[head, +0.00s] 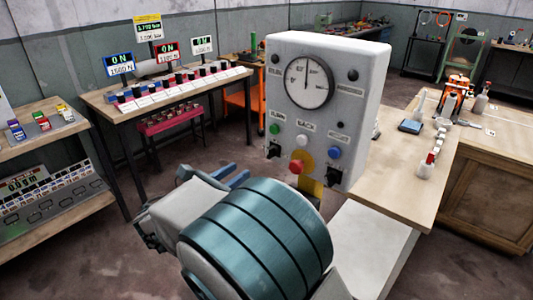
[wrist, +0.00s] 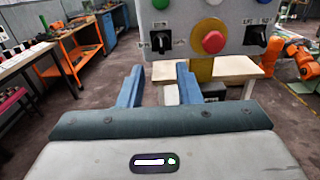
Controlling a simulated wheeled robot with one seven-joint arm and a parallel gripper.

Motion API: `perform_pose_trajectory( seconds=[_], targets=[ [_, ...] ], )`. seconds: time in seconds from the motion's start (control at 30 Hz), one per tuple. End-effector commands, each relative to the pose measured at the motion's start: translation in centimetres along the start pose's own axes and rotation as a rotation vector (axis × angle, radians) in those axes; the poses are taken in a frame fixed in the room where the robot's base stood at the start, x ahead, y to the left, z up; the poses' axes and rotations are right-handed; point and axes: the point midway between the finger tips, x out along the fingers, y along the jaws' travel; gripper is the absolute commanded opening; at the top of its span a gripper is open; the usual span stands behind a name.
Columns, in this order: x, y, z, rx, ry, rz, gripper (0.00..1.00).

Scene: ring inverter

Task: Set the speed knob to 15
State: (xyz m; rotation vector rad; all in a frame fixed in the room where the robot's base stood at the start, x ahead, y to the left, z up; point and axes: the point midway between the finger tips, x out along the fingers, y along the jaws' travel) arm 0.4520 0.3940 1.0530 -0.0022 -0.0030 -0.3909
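A pale grey control box (head: 325,115) stands upright on the bench, with a round dial (head: 308,82) on its upper face. Two black knobs sit low on its face: a left knob (wrist: 161,42) and a right knob (wrist: 256,39). The head view also shows the left knob (head: 273,150) and the right knob (head: 334,176). Their labels are too small to read, so I cannot tell which is the speed knob. My gripper (wrist: 159,82) has two blue fingers, apart and empty. In the wrist view they are below the left knob and not touching it.
A red button (wrist: 213,42) on a yellow base sits between the knobs. Green (head: 275,129), white (head: 302,141) and blue (head: 334,153) buttons are above. The wooden bench (head: 400,185) carries small items on the right.

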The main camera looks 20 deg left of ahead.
Motion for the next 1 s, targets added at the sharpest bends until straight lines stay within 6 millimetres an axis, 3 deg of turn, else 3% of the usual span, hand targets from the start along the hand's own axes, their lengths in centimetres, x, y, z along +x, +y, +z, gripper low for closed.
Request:
perform_pose_trajectory(
  seconds=[0.3, 0.5, 0.7, 1.0],
  targets=[
    [6.9, -0.2, 0.1, 0.0, 0.001, -0.006, 0.31],
    [10.2, -0.1, 0.0, 0.001, 0.002, -0.004, 0.31],
    [11.7, -0.1, 0.0, 0.001, 0.002, -0.002, 0.31],
    [11.9, -0.1, -0.1, 0.001, 0.003, -0.001, 0.31]
  ],
)
